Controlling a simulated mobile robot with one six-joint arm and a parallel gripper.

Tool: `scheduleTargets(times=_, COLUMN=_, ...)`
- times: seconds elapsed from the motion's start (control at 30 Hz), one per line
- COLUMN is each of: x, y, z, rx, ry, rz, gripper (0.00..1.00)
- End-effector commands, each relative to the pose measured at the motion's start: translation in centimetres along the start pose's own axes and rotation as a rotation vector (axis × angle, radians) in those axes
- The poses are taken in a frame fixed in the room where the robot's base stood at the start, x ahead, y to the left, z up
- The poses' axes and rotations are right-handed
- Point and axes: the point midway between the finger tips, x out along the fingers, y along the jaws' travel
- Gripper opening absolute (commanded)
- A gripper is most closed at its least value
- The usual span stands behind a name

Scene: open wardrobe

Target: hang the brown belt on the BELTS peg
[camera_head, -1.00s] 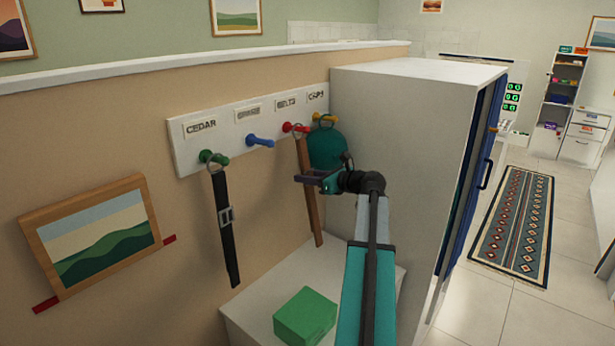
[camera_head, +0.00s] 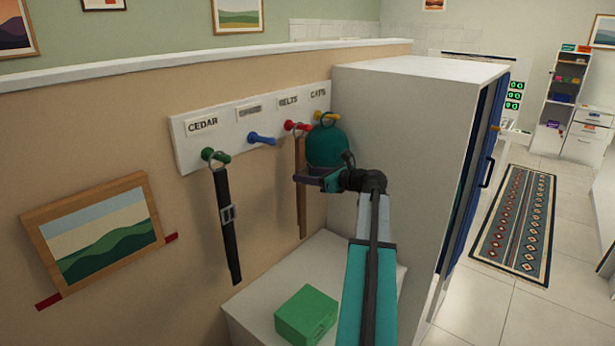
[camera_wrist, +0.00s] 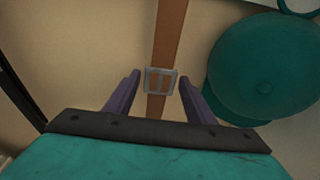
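The brown belt (camera_head: 301,205) hangs straight down from the red BELTS peg (camera_head: 290,126), with its ring around the peg. My gripper (camera_head: 312,178) is in front of the belt and hides part of it in the head view. In the wrist view, the two purple fingers of my gripper (camera_wrist: 160,92) are apart. The brown belt (camera_wrist: 168,40) and its grey buckle (camera_wrist: 160,80) show in the gap between the fingers, and neither finger visibly touches them.
A teal cap (camera_head: 327,148) hangs on the yellow peg close to my gripper. A black belt (camera_head: 225,225) hangs on the green CEDAR peg. The blue peg (camera_head: 261,140) is empty. A green box (camera_head: 306,315) sits on the white cabinet below. The wardrobe (camera_head: 400,110) stands at right.

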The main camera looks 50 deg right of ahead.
Motion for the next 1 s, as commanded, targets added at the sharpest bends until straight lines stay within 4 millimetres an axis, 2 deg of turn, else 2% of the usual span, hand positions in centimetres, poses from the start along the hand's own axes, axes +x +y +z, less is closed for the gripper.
scheduleTargets(times=0.27, x=-0.5, y=0.0, z=-0.1, rx=0.000, ry=0.000, rz=-0.001, gripper=0.50)
scheduleTargets(times=0.43, x=-1.9, y=0.0, z=-0.2, rx=0.000, ry=0.000, rz=-0.002, gripper=0.50)
scheduleTargets(times=1.0, x=-10.8, y=0.0, z=-0.3, rx=0.000, ry=0.000, rz=-0.002, gripper=0.50)
